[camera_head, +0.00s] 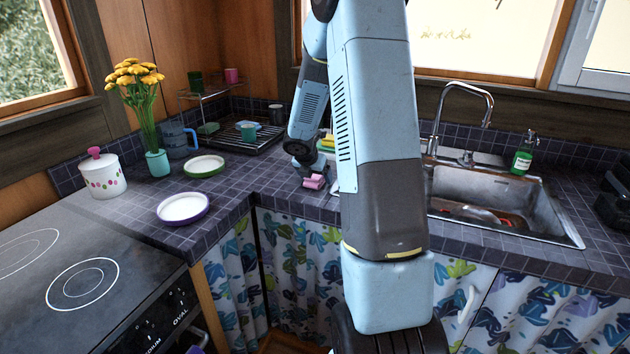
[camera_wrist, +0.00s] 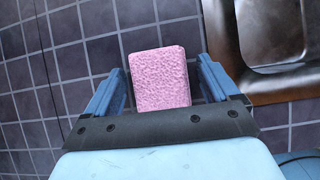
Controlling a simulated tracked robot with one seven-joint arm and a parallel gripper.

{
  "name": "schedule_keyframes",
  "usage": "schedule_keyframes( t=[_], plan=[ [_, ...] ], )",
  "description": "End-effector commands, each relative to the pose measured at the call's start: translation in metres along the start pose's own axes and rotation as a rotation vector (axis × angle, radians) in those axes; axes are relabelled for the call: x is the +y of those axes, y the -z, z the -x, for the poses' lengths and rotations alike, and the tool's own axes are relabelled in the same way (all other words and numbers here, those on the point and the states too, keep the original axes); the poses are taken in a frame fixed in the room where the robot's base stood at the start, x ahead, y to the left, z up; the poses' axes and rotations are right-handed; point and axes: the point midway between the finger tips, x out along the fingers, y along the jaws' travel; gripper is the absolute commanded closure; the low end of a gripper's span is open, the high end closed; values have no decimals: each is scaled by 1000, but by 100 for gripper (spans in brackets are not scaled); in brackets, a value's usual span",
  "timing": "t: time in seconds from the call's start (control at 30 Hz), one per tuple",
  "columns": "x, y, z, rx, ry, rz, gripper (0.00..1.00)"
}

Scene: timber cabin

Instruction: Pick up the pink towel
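The pink towel (camera_wrist: 160,80) shows in the wrist view as a small, thick, rough-textured block. It lies on the dark tiled counter, between the two blue fingers of my gripper (camera_wrist: 160,78). The fingers are spread, with narrow gaps visible on both sides of the towel. In the head view the pink towel (camera_head: 314,182) is a small patch on the counter just below the end of my arm. My fingertips are hard to make out there.
The sink (camera_head: 500,205) lies to the right; its metal rim (camera_wrist: 240,60) is close to the right finger. A yellow and green item (camera_head: 327,142) is behind the arm. A dish rack (camera_head: 240,135) and two plates (camera_head: 183,208) (camera_head: 204,166) stand left.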

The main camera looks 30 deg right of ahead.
Motion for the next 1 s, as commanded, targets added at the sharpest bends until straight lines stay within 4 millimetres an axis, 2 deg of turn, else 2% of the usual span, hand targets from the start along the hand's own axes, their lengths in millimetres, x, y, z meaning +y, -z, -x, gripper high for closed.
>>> schedule_keyframes(
  t=[0.07,0.57,0.83,1.0],
  plan=[
    [0,0,0,0,0,0,20],
    [-1,0,0,0,0,-1,68],
    [-1,-2,2,0,1,-2,69],
    [-1,-11,15,-2,1,-4,69]
  ],
)
